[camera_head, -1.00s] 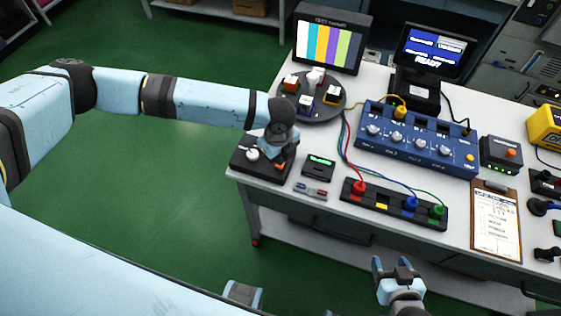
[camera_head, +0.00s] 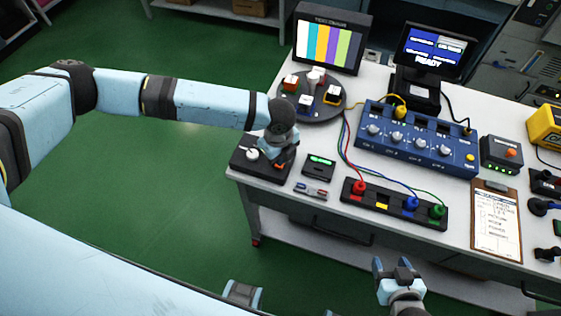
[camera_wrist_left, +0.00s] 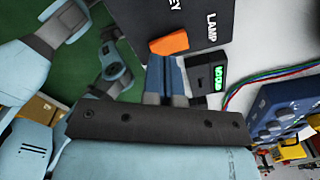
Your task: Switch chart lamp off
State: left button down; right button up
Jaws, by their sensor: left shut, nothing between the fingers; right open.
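A black box (camera_head: 247,163) stands at the table's near left corner with a round white knob (camera_head: 252,154). In the left wrist view its face (camera_wrist_left: 195,18) carries the words KEY and LAMP and an orange switch (camera_wrist_left: 169,43). My left gripper (camera_head: 284,160) is shut and empty over the box's right side. In the left wrist view its fingertips (camera_wrist_left: 166,58) are right at the orange switch; I cannot tell whether they touch. A chart screen (camera_head: 328,42) shows lit colour bars at the back. My right gripper (camera_head: 392,265) is open and empty in front of the table.
A small black device with a green display (camera_head: 319,166) stands close right of the box. A round turntable (camera_head: 289,108) with blocks, a blue knob panel (camera_head: 418,148), a cable strip (camera_head: 370,203) and a clipboard (camera_head: 497,222) occupy the table. Open floor lies left.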

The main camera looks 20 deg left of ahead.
pick_arm(q)
jog(key=shift+f+b, duration=0.35)
jog(key=shift+f, duration=0.75)
dwell(0.4)
jog(key=shift+r, duration=0.1)
notch_tip(320, 180, up, 3)
jog(key=p, duration=0.3)
notch_tip(320, 180, up, 2)
jog(key=p, duration=0.2)
jog(key=shift+p, duration=0.3)
jog(key=shift+r+p, duration=0.9)
jog(key=shift+r, duration=0.05)
